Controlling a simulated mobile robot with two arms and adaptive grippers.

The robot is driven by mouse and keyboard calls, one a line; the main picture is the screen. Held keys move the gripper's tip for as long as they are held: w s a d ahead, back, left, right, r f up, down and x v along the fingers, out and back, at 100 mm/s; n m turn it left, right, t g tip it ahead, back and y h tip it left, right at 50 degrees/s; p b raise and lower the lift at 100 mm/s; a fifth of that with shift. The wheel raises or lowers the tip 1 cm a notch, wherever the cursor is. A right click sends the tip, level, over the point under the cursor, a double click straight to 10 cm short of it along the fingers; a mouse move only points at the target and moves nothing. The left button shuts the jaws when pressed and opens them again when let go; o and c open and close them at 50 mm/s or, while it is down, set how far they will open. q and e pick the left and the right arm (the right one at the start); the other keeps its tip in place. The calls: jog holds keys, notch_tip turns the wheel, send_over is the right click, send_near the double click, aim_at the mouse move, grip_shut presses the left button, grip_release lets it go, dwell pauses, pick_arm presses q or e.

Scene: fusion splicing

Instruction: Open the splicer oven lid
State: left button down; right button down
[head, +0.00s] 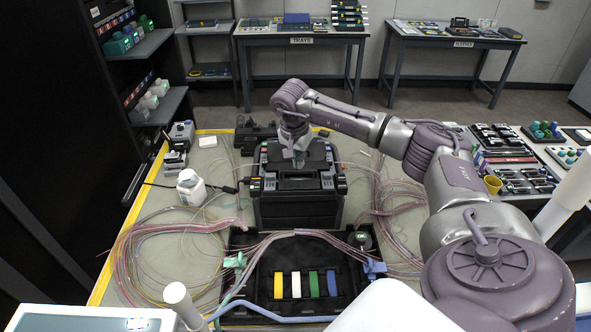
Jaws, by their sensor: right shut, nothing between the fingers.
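The splicer (298,207) is a black box-shaped device standing in the middle of the workbench. My right arm reaches over it from the right. My right gripper (299,161) points down at the top of the splicer, near its far middle part, and is shut with nothing held. I cannot tell whether the fingertips touch the splicer. The gripper and wrist hide part of the splicer's top, so the position of the oven lid is unclear. My left gripper is not in view.
A black tray (345,288) with yellow, white, green and blue pieces lies in front of the splicer. Looped pink fibre cables (150,250) spread on both sides. A white bottle (190,187) stands left of the splicer. A yellow cup (492,184) is on the right table.

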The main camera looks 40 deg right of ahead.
aim_at(298, 182)
jog(key=shift+s+a+f, duration=0.35)
jog(key=shift+a+f, duration=0.05)
jog(key=shift+f, duration=0.05)
jog(key=shift+s+a+r+p, duration=0.1)
jog(key=shift+r+p, duration=0.15)
jog(key=shift+p, duration=0.15)
jog(key=shift+s+a+r+p, duration=0.15)
jog(key=shift+a+r+p, duration=0.15)
jog(key=shift+r, duration=0.2)
jog(key=shift+d, duration=0.15)
jog(key=shift+d+r, duration=0.1)
jog(key=shift+r, duration=0.05)
jog(key=shift+s+a+r+p, duration=0.35)
jog(key=shift+r+p, duration=0.25)
jog(key=shift+r, duration=0.1)
